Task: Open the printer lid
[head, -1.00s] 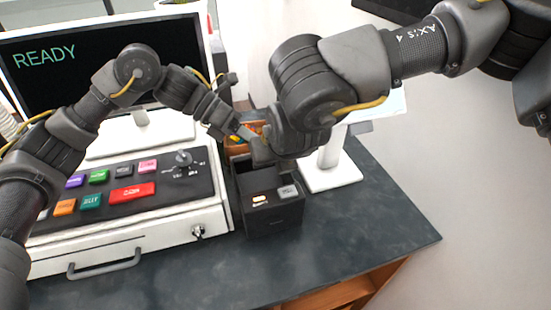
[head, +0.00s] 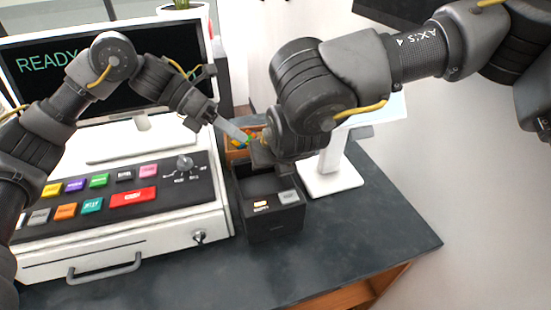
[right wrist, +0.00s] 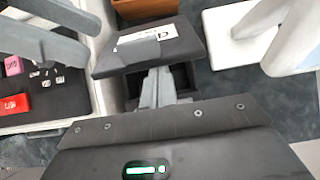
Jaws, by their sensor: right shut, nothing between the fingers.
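The printer (head: 273,218) is a small black box on the counter, right of the cash drawer, with a lit button and a grey button on its front. Its dark lid (right wrist: 122,62), with a white label, stands tilted up in the right wrist view, with dark recess showing under it. My right gripper (right wrist: 157,88) is shut and empty, its fingers reaching against or under the lid's near edge; contact cannot be told. In the head view my right wrist hides much of the lid. My left gripper (head: 238,131) seems open beside the lid, fingers pointing right and down.
A register with coloured buttons (head: 95,195) and a white drawer (head: 135,250) stands left. A screen (head: 50,65) reads READY behind. An orange-brown box (head: 236,150) with small items is behind the printer. A white stand (head: 330,177) is at right. The front right counter (head: 370,240) is clear.

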